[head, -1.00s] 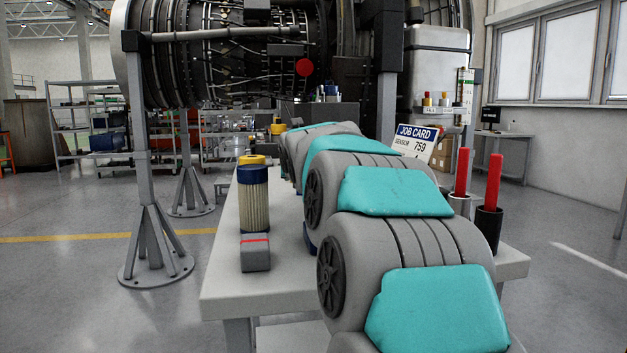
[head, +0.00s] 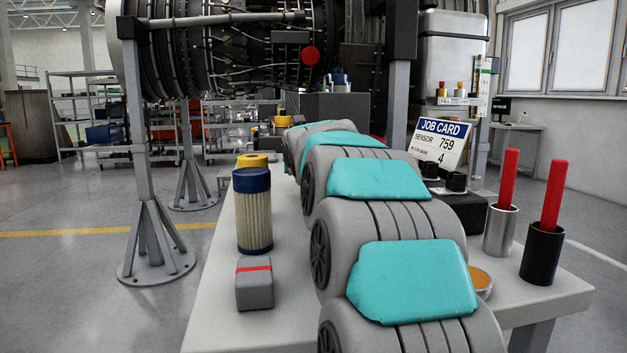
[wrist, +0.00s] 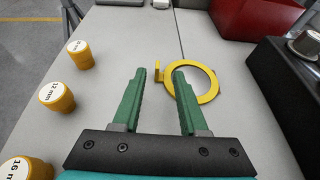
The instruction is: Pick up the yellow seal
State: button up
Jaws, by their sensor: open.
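The yellow seal (wrist: 214,84) is a flat ring with a small upright tab on its left side. It lies on the light grey table in the wrist view. My gripper (wrist: 160,74) is open, with its two green fingers pointing forward over the table. The right finger covers part of the ring's left side, and the tab shows between the fingertips. Most of the ring is to the right of the right finger. Nothing is held between the fingers. In the head view my arm hides the seal and the gripper.
Yellow caps, including a 12 mm cap (wrist: 56,97), stand left of my gripper. A black block (wrist: 275,85) and a red box (wrist: 258,14) are at the right. The head view shows a blue-ended filter (head: 254,212), a grey box (head: 254,285) and a job card (head: 441,144).

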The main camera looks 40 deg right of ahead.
jog(key=shift+p+x, duration=0.35)
jog(key=shift+x, duration=2.1)
jog(key=shift+w+a+r, duration=0.1)
jog(key=shift+a+r, duration=0.05)
jog(key=shift+c, duration=0.4)
grip_shut()
